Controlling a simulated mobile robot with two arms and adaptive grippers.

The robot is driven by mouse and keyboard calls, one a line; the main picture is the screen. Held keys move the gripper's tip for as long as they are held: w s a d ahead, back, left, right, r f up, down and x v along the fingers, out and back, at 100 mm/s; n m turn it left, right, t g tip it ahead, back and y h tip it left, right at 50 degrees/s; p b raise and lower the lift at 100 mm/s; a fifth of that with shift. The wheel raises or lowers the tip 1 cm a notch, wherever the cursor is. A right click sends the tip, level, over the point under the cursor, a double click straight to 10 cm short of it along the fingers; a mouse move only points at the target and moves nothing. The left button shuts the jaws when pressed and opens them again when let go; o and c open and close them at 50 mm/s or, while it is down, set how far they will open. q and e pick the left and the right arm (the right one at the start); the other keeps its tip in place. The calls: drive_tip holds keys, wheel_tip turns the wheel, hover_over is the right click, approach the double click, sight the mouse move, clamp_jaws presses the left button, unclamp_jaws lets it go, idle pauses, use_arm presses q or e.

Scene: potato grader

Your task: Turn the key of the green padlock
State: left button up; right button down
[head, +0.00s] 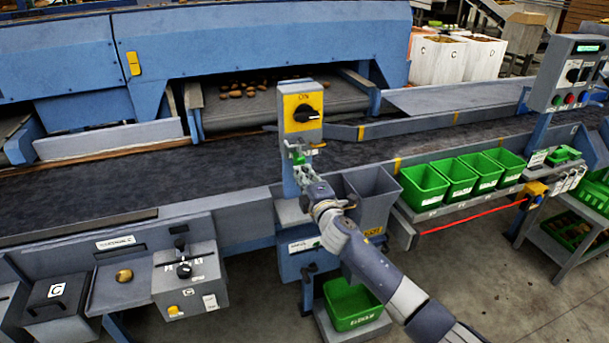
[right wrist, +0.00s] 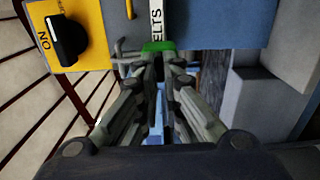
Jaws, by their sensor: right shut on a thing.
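The green padlock (head: 298,155) hangs on the blue post, below the yellow switch plate with its black rotary knob. In the right wrist view the padlock (right wrist: 158,46) shows as a green strip just beyond my fingertips, below a white label ending in "ELTS". My right gripper (head: 302,172) reaches up to it from below. In the right wrist view its fingers (right wrist: 162,64) converge and are shut at the padlock's lower side, on what seems to be its key. The key itself is hidden between the fingertips. My left gripper is not in view.
The yellow switch plate (head: 302,112) is close above the padlock. A dark conveyor belt (head: 100,185) runs behind the post. A control box (head: 190,280) is at the lower left.

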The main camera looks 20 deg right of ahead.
drive_tip(key=c, duration=1.7)
unclamp_jaws()
drive_tip(key=shift+s, duration=0.1)
drive_tip(key=s, duration=1.2)
drive_tip(key=shift+d, duration=0.2)
drive_tip(key=shift+w, duration=0.1)
